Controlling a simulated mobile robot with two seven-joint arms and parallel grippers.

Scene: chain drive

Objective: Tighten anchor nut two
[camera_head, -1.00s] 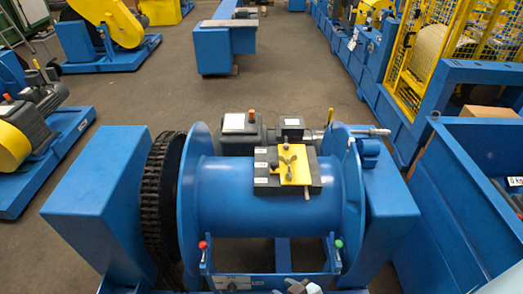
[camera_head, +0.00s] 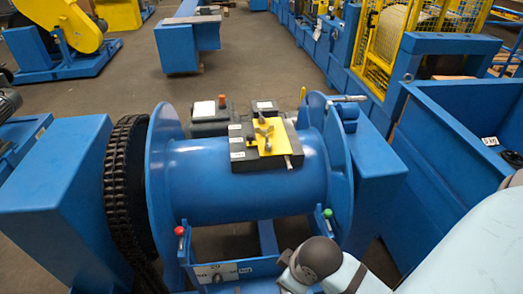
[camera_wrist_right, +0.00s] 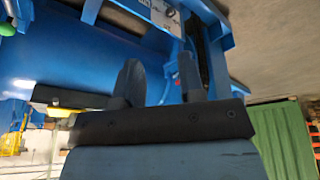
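A blue winch drum (camera_head: 245,185) lies between two blue housings. On top sits a dark block with a yellow plate (camera_head: 268,138) and a wing-shaped metal part (camera_head: 263,128). I cannot make out which fastener is anchor nut two. My left gripper is out of view.
A heavy chain (camera_head: 125,190) runs beside the drum's left flange. A blue bin (camera_head: 450,165) stands close on the right. Open floor (camera_head: 110,90) lies behind the winch.

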